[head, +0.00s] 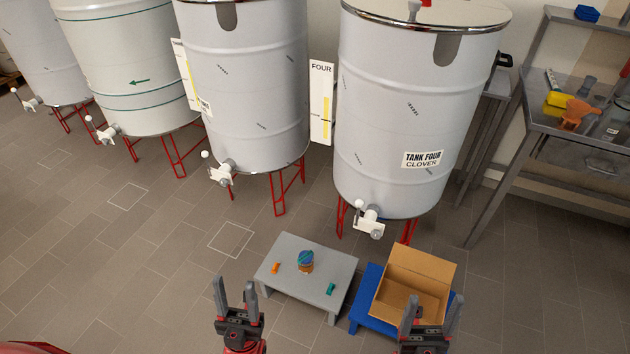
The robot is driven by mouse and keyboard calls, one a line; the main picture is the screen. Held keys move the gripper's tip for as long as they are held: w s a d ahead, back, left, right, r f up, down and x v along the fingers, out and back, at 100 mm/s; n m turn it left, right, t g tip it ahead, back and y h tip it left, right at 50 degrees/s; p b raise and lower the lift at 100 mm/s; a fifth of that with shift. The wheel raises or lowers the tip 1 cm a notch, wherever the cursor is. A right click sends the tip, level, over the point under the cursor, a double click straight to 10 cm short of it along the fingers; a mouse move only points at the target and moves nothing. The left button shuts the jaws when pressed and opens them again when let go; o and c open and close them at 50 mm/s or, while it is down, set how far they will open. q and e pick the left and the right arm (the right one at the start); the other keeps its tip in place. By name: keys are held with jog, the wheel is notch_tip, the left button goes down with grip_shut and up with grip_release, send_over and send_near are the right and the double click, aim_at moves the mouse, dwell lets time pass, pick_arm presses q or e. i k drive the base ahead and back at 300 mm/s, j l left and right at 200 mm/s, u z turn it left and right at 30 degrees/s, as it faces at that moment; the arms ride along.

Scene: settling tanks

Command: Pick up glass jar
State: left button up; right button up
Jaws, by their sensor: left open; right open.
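A small glass jar (306,263) with amber contents and a blue-green lid stands upright on a low grey table (335,263), below the tap of tank four. My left gripper (235,288) is open and empty, in front of the grey table's left side, apart from the jar. My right gripper (432,312) is open and empty, in front of the cardboard box. Nothing hides the jar.
An orange item (276,268) and a green item (331,289) lie on the grey table beside the jar. An open cardboard box (424,265) sits on a blue stand (368,312) to the right. Large tanks (410,120) on red legs stand behind. Floor at left is clear.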

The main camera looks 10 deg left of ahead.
aim_at(307, 269)
jog(key=i+l+u, duration=0.3)
jog(key=i, duration=0.15)
jog(key=i+l+u, duration=0.3)
jog(key=i, duration=0.1)
